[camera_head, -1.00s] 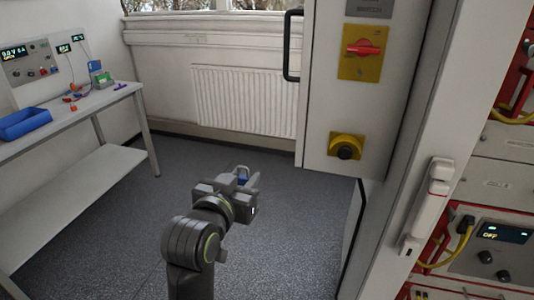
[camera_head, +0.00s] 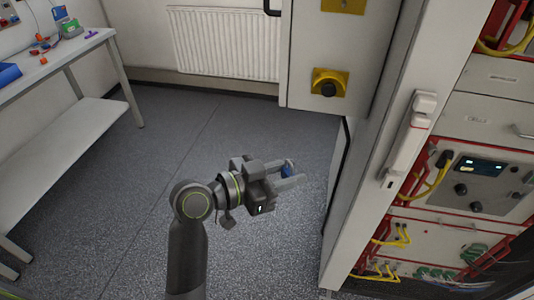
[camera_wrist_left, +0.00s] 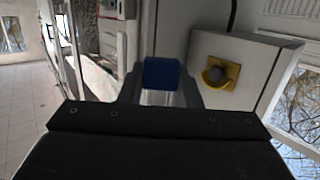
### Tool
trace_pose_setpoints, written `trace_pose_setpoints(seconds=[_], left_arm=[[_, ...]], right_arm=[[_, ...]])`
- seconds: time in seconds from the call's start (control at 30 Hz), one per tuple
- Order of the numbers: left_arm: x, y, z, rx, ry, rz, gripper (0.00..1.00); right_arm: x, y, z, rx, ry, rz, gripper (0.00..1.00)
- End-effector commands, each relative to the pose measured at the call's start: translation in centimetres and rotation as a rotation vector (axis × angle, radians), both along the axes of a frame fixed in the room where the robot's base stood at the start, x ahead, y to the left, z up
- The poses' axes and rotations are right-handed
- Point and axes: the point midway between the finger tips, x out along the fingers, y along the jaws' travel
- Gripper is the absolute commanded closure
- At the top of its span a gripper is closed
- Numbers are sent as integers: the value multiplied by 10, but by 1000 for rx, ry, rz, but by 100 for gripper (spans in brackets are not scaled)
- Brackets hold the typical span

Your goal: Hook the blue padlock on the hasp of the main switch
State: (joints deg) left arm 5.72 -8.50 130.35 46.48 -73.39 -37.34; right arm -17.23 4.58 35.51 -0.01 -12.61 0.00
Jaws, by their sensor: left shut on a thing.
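My left gripper (camera_head: 286,175) is shut on the blue padlock (camera_head: 288,166), in front of the cabinet and below its open door. In the left wrist view the blue padlock (camera_wrist_left: 161,73) sits between the fingers. My right gripper is not in view.
Racks with yellow cables (camera_head: 430,190) fill the right. A white bench (camera_head: 70,130) stands at left, a radiator (camera_head: 225,42) behind. The grey floor between is clear.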

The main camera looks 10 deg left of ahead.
Motion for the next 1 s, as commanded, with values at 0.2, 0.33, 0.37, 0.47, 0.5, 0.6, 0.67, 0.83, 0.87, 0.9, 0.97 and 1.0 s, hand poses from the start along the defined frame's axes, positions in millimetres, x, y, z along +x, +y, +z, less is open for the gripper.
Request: trace_pose_setpoints(seconds=[0.2,0.33,0.37,0.47,0.5,0.6,0.67,0.83,0.87,0.9,0.97,1.0], left_arm=[[-9,-30,-16,-2,1,-179,94],[-13,-37,-21,0,0,-232,94],[-13,-38,-21,1,-1,-241,94],[-14,-37,-22,2,-2,-273,94],[-14,-35,-22,4,-3,-288,94],[-15,-30,-22,7,-1,-340,94],[-16,-27,-22,7,-1,-383,94],[-19,-18,-22,5,1,-499,94],[-19,-16,-22,6,0,-517,94],[-20,-15,-22,4,0,-539,94],[-21,-12,-22,4,1,-574,94],[-21,-11,-22,3,0,-592,94]], right_arm=[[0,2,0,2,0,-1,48],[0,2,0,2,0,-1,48],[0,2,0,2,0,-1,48],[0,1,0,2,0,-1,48],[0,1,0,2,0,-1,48],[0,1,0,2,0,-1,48],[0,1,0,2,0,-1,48],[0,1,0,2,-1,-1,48],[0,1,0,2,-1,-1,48],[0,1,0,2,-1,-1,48],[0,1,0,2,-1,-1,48],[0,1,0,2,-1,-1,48]])
